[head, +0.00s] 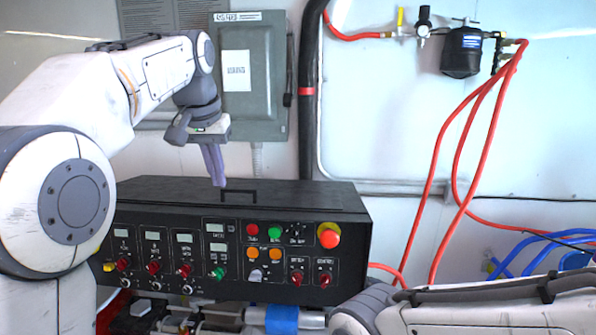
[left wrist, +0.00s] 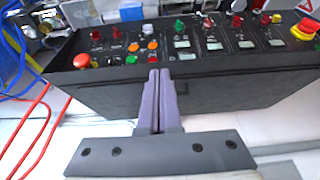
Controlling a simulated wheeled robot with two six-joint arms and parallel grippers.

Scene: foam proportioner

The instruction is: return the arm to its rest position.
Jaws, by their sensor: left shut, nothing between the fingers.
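My left arm comes in from the left in the head view and bends over the black control box. My left gripper (head: 219,184) points down just above the box's top, near its handle. Its two purple fingers are shut together with nothing between them; they also show in the left wrist view (left wrist: 154,76), in front of the box's top edge. Whether the fingertips touch the box cannot be told. Part of my right arm shows at the lower right of the head view, but its gripper is out of view.
The black control box (head: 150,205) carries knobs, switches, small displays and a red emergency button (head: 329,235). A grey electrical cabinet (head: 265,90) hangs behind it. Red hoses (head: 480,150) run down the right wall from a black filter (head: 463,52). Blue hoses (head: 520,250) lie at far right.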

